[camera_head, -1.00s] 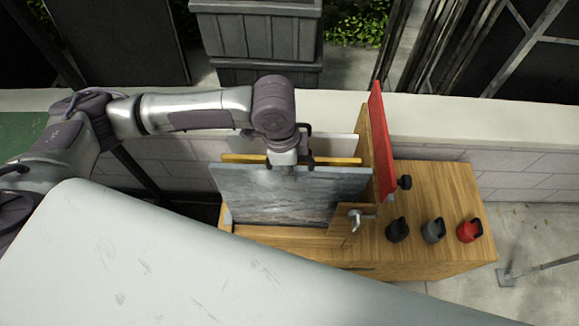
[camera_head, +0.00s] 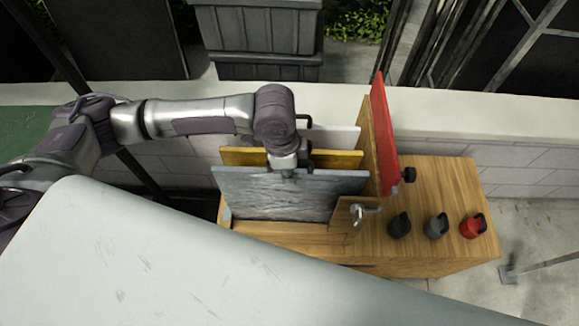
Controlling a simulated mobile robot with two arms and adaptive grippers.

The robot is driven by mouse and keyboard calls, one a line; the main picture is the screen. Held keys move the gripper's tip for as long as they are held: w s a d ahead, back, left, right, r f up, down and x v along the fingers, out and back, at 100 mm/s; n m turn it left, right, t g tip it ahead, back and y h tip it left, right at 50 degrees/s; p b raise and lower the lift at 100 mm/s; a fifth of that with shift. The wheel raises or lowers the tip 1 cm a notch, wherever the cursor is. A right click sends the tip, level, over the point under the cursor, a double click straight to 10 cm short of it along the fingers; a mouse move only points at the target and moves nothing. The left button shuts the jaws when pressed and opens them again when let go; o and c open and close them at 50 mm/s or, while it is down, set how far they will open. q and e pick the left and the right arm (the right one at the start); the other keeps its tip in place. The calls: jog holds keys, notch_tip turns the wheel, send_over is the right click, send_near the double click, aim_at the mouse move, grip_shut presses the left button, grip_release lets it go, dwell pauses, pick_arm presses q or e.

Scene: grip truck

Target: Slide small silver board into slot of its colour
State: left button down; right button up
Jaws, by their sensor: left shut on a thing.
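The silver-grey board (camera_head: 272,199) has a streaked face and stands roughly upright at the front of the wooden rack (camera_head: 285,234). My left gripper (camera_head: 291,172) is shut on the middle of its top edge. The board's lower edge is down near the rack's base; I cannot tell whether it sits in a slot. The slot itself is hidden by the board. My right gripper is not in view.
Behind the silver board stand a yellow board (camera_head: 340,158) and a white board (camera_head: 338,137). A red board (camera_head: 383,135) stands at the right by a wooden divider (camera_head: 373,140). A metal tap (camera_head: 362,212) and black (camera_head: 399,225), grey (camera_head: 436,226) and red (camera_head: 473,226) kettle-like items are on the right top.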

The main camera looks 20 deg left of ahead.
pick_arm(q)
jog(key=shift+f+b, duration=0.3)
jog(key=shift+f, duration=1.05)
jog(key=shift+f+p, duration=0.3)
jog(key=shift+f, duration=0.05)
jog(key=c, duration=1.1)
grip_release()
jog(key=shift+o, duration=0.2)
jog(key=r, duration=0.4)
jog(key=a+r, duration=0.1)
jog(key=r, duration=0.7)
jog(key=shift+s+a, duration=0.2)
